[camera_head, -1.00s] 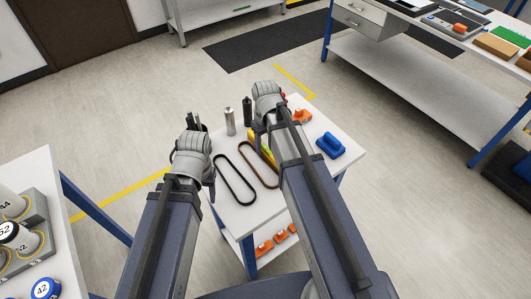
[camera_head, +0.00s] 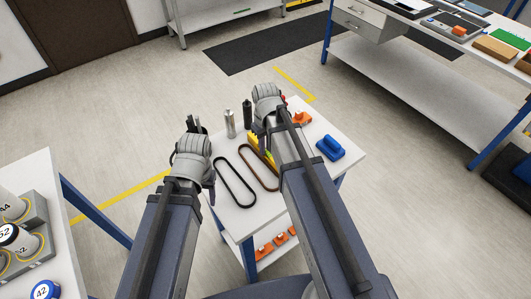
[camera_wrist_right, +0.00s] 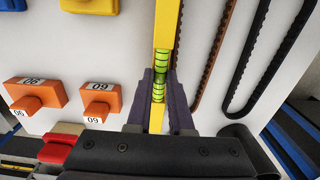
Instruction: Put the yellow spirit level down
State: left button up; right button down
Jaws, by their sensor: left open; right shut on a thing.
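The yellow spirit level (camera_wrist_right: 167,22) has green vials and lies between the fingers of my right gripper (camera_wrist_right: 160,95) in the right wrist view. That gripper is shut on it, over the white table top. In the head view the level (camera_head: 262,147) is partly hidden by my right arm. Whether its underside touches the table cannot be told. My left gripper (camera_head: 195,124) is open and empty, near the left edge of the small table.
A bench with numbered rolls (camera_head: 36,172) stands at left.

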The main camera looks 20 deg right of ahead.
pick_arm(q)
jog(key=shift+r, duration=0.1)
pick_arm(e)
jog(key=shift+r, duration=0.15)
pick_arm(q)
notch_tip(320, 180, up, 9)
jog(key=p, duration=0.9)
jog(key=shift+r, duration=0.1)
jog(key=shift+c, duration=0.6)
pick_arm(e)
notch_tip(320, 180, up, 9)
